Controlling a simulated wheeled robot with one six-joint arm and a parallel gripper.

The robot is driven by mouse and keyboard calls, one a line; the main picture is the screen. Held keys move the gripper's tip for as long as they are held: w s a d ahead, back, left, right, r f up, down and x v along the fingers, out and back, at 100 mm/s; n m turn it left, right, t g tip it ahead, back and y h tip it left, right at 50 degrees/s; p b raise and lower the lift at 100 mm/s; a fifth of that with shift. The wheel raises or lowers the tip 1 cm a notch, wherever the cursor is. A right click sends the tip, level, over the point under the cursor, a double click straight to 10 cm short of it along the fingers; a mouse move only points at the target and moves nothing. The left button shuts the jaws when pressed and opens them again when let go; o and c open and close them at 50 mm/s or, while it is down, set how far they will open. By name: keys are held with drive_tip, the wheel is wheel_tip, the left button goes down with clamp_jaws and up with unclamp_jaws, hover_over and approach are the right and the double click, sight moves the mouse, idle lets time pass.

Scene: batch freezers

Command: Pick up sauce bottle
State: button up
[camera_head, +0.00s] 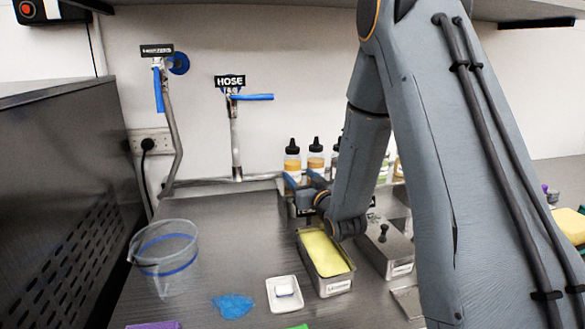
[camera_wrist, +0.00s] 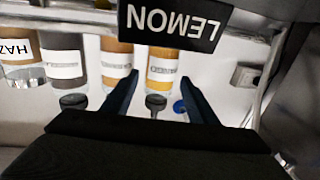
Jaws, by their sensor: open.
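Several sauce bottles with dark caps stand along the back wall. In the head view, the leftmost bottle (camera_head: 292,160) and its neighbour (camera_head: 315,160) hold orange sauce. My gripper (camera_head: 302,180) is low in front of them, its blue fingers apart. The wrist view is upside down. There, an orange bottle (camera_wrist: 162,70) with a white label appears between the open fingers (camera_wrist: 158,86), its dark cap pointing down. Another orange bottle (camera_wrist: 117,60) is partly covered by the left finger. I cannot tell how deep the fingers reach. My arm hides the bottles farther right.
A LEMON sign (camera_wrist: 175,24) is close to the fingers. A metal tub of yellow contents (camera_head: 325,252) and a lidded metal container (camera_head: 390,248) stand below my wrist. A clear pitcher (camera_head: 165,260), a white dish (camera_head: 285,295) and a blue cloth (camera_head: 233,306) are at left.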

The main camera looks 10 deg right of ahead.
sight(293, 140)
drive_tip(key=shift+w+a+f+p, duration=0.15)
drive_tip(key=shift+w+p, duration=0.1)
drive_tip(key=shift+w, duration=0.5)
drive_tip(key=shift+w+a+r+p, duration=0.1)
drive_tip(key=shift+w+p, duration=0.1)
drive_tip(key=shift+w, duration=0.5)
drive_tip(key=c, duration=0.8)
drive_tip(key=shift+r+b, duration=1.3)
drive_tip(key=shift+r, duration=3.7)
